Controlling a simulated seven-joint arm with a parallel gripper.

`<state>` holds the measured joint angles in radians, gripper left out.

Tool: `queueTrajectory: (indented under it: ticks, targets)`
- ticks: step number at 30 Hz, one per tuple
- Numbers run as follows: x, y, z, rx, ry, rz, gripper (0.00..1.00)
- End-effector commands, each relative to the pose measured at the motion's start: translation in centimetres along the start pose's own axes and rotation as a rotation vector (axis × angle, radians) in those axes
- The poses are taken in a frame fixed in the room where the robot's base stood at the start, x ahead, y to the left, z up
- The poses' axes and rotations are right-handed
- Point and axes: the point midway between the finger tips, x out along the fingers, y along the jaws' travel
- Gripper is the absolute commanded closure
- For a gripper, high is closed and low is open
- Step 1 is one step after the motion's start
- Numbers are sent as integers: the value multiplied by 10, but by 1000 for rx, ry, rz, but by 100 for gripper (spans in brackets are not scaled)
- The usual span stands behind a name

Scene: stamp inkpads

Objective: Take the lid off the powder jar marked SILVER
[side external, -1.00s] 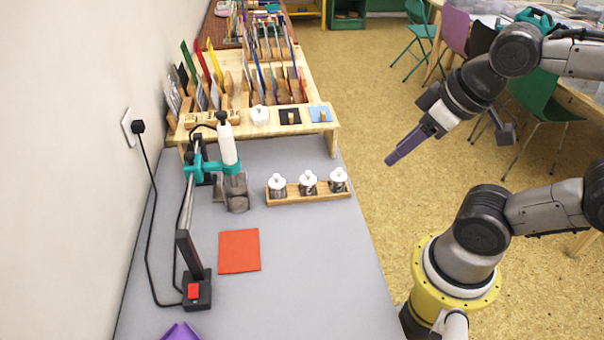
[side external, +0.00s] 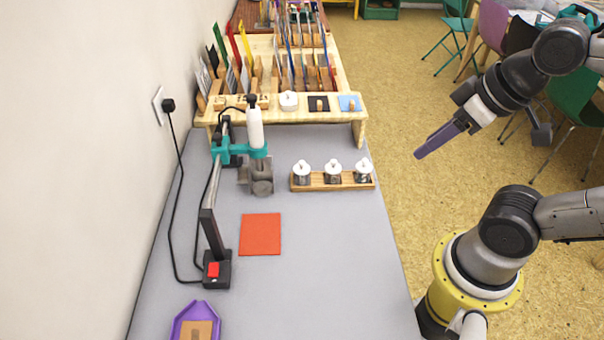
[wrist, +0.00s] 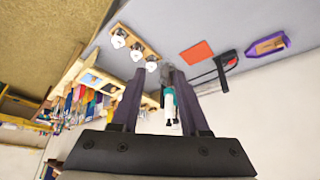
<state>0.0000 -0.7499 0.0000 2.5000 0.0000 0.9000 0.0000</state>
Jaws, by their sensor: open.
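Three small jars with white knobbed lids stand in a row on a wooden rack on the grey table: a left jar (side external: 302,173), a middle jar (side external: 333,172) and a right jar (side external: 364,171). All three lids are on. The markings are too small to read, so I cannot tell which is SILVER. The rack (side external: 313,187) also shows in the wrist view (wrist: 147,46). My gripper (side external: 418,156) is in the air right of the table edge, apart from the jars. In the wrist view its two fingers (wrist: 157,85) are spread with nothing between them.
A hot-foil-like stand with teal clamp (side external: 228,151) is left of the jars. An orange square (side external: 260,234) lies in front. A purple tray (side external: 182,322) is at the near edge. A wooden shelf (side external: 290,117) stands behind. The front right table is clear.

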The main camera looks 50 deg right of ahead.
Motion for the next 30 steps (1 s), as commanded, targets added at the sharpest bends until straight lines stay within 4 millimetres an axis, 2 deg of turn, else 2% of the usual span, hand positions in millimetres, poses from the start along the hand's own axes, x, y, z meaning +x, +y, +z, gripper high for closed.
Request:
queueTrajectory:
  ticks: [8,15,25,30]
  targets:
    - [0,0,0,0,0,0,54]
    - [0,0,0,0,0,0,10]
    - [0,0,0,-16,0,0,9]
    - [-4,0,-5,-165,11,1,9]
